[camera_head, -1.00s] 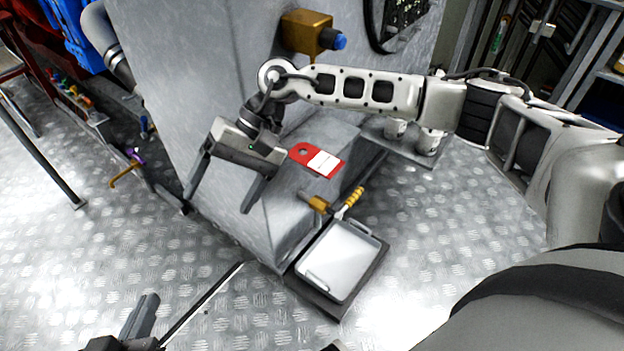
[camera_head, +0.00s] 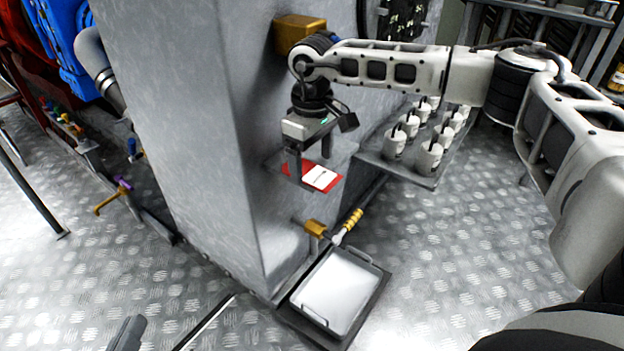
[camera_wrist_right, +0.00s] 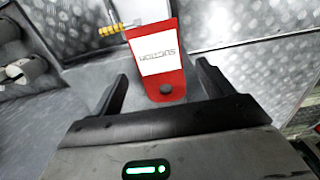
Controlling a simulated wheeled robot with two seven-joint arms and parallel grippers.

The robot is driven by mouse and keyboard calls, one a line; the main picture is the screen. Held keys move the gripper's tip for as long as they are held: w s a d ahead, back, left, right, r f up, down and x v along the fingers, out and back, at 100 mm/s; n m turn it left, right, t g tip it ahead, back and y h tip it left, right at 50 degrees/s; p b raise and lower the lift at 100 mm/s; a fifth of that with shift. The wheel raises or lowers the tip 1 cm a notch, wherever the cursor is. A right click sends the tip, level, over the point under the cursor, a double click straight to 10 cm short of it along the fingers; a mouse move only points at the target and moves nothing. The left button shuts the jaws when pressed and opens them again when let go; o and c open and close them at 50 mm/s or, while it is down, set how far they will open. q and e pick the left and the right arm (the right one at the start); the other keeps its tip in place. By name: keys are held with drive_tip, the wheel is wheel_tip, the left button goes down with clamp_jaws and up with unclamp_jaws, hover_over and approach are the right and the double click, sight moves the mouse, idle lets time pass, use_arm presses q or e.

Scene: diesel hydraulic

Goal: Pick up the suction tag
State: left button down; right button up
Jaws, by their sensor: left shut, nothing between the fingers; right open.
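The suction tag (camera_head: 320,178) is a flat red tag with a white label, lying on a grey ledge beside the tall metal block. In the right wrist view the tag (camera_wrist_right: 170,72) shows the word SUCTION, with a dark hole at its near end. My right gripper (camera_head: 312,168) is open and points down over the tag, partly hiding it. In the wrist view its fingers (camera_wrist_right: 163,78) are on either side of the tag's holed end, with gaps on both sides. My left gripper (camera_head: 128,335) shows only partly at the bottom left edge, shut and empty, far from the tag.
A tray (camera_head: 338,290) stands below the ledge, near a brass valve (camera_head: 316,228) with a yellow handle (camera_head: 352,219). The tall metal block (camera_head: 190,120) rises beside the right gripper.

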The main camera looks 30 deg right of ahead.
drive_tip(key=shift+f, duration=0.65)
use_arm(q)
drive_tip(key=shift+r, duration=0.25)
use_arm(e)
drive_tip(key=c, duration=1.1)
drive_tip(key=shift+o, duration=0.2)
wheel_tip(320, 180, up, 4)
drive_tip(key=shift+a+p, duration=0.1)
drive_tip(key=shift+p, duration=0.95)
use_arm(q)
drive_tip(key=f+m+y+p, duration=0.1)
drive_tip(key=a+f+g+p, duration=0.1)
drive_tip(key=p, duration=0.1)
drive_tip(key=shift+s+a+f+m+g+y, duration=0.1)
drive_tip(key=shift+s+a+m+g+y, duration=0.2)
drive_tip(key=shift+m+y, duration=0.1)
use_arm(e)
drive_tip(key=s+a+r, duration=0.6)
drive_tip(key=s+r, duration=0.3)
drive_tip(key=s, duration=0.3)
drive_tip(key=shift+a, duration=0.4)
